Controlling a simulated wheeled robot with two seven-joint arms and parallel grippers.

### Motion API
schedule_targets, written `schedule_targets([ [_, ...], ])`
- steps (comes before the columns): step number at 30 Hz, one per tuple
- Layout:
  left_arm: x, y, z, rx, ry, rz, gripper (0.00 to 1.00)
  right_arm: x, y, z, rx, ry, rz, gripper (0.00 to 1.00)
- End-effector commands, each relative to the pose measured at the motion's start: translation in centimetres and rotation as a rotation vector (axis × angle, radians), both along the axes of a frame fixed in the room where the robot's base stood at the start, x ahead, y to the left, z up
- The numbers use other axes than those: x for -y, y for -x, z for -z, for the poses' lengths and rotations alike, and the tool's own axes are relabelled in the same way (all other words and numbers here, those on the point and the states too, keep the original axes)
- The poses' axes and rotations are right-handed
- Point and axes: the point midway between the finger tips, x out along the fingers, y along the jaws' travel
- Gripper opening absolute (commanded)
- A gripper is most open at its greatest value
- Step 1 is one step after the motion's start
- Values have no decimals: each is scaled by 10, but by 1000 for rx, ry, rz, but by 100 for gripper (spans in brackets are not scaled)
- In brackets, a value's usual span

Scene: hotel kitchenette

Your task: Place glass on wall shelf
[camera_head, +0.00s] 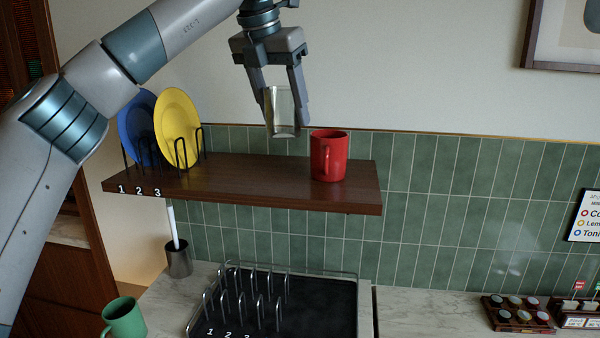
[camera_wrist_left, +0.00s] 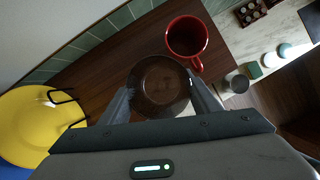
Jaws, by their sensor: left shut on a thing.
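My left gripper (camera_head: 285,98) is shut on a clear glass (camera_head: 281,115) and holds it upright above the wall shelf. The glass also shows between the fingers in the left wrist view (camera_wrist_left: 160,86). The brown wooden wall shelf (camera_head: 245,180) carries a red mug (camera_head: 328,156) near its right end. The mug stands to the right of the glass; in the left wrist view the mug (camera_wrist_left: 187,37) is beyond the glass. The right gripper is not in view.
A yellow plate (camera_head: 177,125) and a blue plate (camera_head: 136,130) stand in a rack at the shelf's left end. Bare shelf lies between plates and mug. Below are a dish rack (camera_head: 245,298), a green mug (camera_head: 124,318) and a cup with a brush (camera_head: 178,258).

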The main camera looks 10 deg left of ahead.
Motion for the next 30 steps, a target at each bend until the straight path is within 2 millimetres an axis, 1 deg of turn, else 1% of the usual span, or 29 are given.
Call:
schedule_targets([
  [4,0,0,-1,1,0,0,27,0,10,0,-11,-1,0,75],
  [8,0,0,3,0,0,1,27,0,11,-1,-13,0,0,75],
  [11,-1,0,12,-1,0,0,27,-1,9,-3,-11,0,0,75],
  [18,0,0,46,0,-1,2,27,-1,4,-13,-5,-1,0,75],
  [21,0,0,54,1,0,0,27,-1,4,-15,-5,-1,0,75],
  [24,0,0,58,2,1,0,27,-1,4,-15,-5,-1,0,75],
  [30,0,0,58,2,1,0,27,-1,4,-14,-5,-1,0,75],
])
